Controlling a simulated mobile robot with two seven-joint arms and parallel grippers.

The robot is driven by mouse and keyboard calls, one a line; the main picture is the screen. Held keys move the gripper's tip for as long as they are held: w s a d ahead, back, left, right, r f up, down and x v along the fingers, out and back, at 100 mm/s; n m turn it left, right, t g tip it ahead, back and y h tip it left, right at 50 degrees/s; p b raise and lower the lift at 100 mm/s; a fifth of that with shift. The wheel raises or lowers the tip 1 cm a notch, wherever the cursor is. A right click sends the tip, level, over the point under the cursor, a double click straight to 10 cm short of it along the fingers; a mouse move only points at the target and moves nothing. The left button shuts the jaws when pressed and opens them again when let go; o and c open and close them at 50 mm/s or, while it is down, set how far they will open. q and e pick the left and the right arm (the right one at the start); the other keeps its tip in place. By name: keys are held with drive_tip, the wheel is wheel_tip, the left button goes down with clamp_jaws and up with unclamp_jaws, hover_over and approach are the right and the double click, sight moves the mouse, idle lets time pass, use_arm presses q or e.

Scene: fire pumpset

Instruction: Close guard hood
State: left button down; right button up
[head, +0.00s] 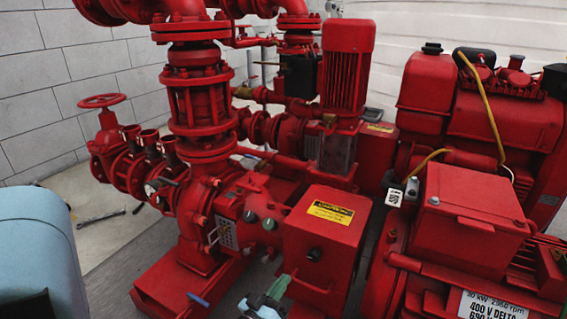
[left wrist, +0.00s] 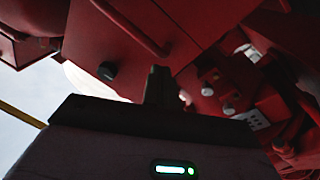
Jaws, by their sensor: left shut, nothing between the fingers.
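The guard hood (head: 325,235) is a red box with a yellow caution label on its upper part and a black knob (head: 313,254) on its front. A bar handle (head: 310,286) runs low on that front. My left gripper (head: 280,286) is at the bottom of the head view, in front of the hood's lower left, its fingers shut and empty. In the left wrist view the fingers (left wrist: 158,86) point up toward the dark red underside and front of the hood (left wrist: 140,50), with the knob (left wrist: 107,71) to their left. Whether they touch it is unclear. My right gripper is out of view.
The red pump (head: 205,225) with its pipework stands left of the hood. A red motor (head: 470,215) with a yellow cable is close on the right. Tools (head: 102,217) lie on the floor at left.

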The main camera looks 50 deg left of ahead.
use_arm(q)
drive_tip(key=shift+w+a+f+b, duration=0.1)
drive_tip(key=shift+w+f+b, duration=0.1)
drive_tip(key=shift+f, duration=0.2)
drive_tip(key=shift+w+a+f+b, duration=0.1)
drive_tip(key=shift+w+f+b, duration=0.05)
drive_tip(key=shift+f, duration=0.25)
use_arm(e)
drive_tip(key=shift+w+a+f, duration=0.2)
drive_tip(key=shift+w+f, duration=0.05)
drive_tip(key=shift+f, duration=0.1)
use_arm(q)
drive_tip(key=shift+w+d, duration=0.1)
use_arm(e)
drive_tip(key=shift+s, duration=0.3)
use_arm(q)
drive_tip(key=shift+r, duration=0.1)
